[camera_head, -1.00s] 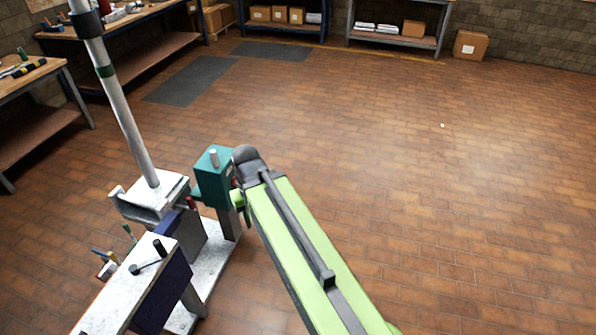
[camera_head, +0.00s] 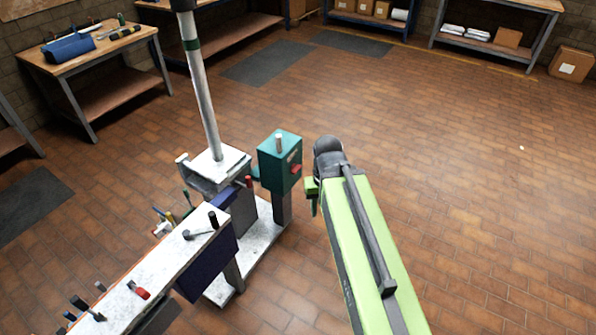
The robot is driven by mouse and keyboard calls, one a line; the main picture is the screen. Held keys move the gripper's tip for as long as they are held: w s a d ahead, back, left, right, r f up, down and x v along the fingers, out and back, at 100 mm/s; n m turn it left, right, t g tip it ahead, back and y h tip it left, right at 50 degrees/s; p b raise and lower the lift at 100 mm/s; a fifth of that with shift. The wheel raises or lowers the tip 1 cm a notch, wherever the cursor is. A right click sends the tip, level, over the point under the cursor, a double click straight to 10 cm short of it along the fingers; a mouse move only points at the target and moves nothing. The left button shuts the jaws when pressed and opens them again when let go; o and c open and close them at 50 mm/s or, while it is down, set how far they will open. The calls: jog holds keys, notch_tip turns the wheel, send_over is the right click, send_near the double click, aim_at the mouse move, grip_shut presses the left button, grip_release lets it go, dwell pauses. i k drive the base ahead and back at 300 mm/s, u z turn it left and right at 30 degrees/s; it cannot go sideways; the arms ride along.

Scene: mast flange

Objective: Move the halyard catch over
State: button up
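A teal box (camera_head: 277,160) with a pale peg on top and a red part (camera_head: 295,169) on its right side stands on a grey post. A grey mast (camera_head: 203,100) with a dark green band rises from a pale flange block (camera_head: 216,168) to its left. A small red-tipped lever (camera_head: 249,182) sits between them. I cannot tell which part is the halyard catch. My green arm reaches up from the bottom right. Only a small green piece of my gripper (camera_head: 312,191) shows beside the arm, right of the teal box and apart from it in the picture. Its fingers are largely hidden.
A long pale bench (camera_head: 160,270) with several small handles runs to the lower left. A white base plate (camera_head: 262,236) lies under the posts. A wooden workbench (camera_head: 88,47) with tools stands at the back left. The brick-patterned floor (camera_head: 480,190) on the right is clear.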

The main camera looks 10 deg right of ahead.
aim_at(294, 169)
jog(key=z, duration=0.05)
jog(key=k, duration=1.3)
jog(key=z, duration=0.2)
jog(key=i, duration=0.9)
jog(key=u, duration=0.65)
jog(key=i, duration=1.15)
jog(key=u, duration=0.8)
